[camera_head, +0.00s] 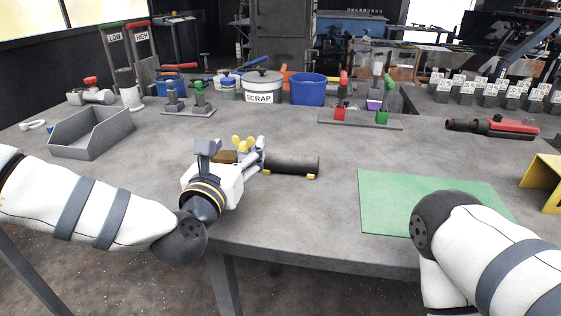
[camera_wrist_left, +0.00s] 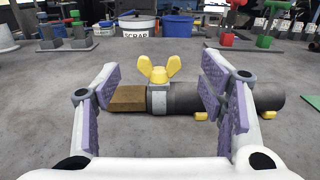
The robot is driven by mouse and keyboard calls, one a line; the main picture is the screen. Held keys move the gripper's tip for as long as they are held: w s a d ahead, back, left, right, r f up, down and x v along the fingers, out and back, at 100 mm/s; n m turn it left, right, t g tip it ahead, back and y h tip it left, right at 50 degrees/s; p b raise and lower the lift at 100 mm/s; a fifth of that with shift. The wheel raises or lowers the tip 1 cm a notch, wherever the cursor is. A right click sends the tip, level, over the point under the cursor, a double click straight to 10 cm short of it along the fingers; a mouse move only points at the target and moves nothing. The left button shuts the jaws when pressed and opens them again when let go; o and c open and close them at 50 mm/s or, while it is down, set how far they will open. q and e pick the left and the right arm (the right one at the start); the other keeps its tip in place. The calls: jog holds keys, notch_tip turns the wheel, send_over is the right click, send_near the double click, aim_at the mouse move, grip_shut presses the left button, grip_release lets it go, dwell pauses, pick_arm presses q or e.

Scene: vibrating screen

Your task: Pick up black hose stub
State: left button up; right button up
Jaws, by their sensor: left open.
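The black hose stub (camera_head: 291,164) lies on its side across the grey table, near the middle. In the left wrist view the hose stub (camera_wrist_left: 265,96) extends to the right, partly hidden behind my right-hand finger. A grey clamp with a yellow wing nut (camera_wrist_left: 159,69) sits around its left part, and a brown block-like piece (camera_wrist_left: 127,98) shows at its left end. My left gripper (camera_head: 235,150) is open in front of the hose, its fingers on either side of the wing nut in the wrist view (camera_wrist_left: 160,88). Nothing is held. My right gripper is out of view.
Small yellow supports (camera_wrist_left: 201,116) sit by the hose. A green mat (camera_head: 385,205) lies to the right, a grey open bin (camera_head: 92,134) to the left. A white SCRAP bucket (camera_head: 262,87) and blue bucket (camera_head: 309,90) stand behind. Bare table surrounds the hose.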

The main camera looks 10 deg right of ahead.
aim_at(243, 143)
pick_arm(q)
jog(key=x, duration=0.4)
jog(key=shift+w+f, duration=0.1)
jog(key=shift+w, duration=0.15)
jog(key=c, duration=1.5)
jog(key=shift+o, duration=0.2)
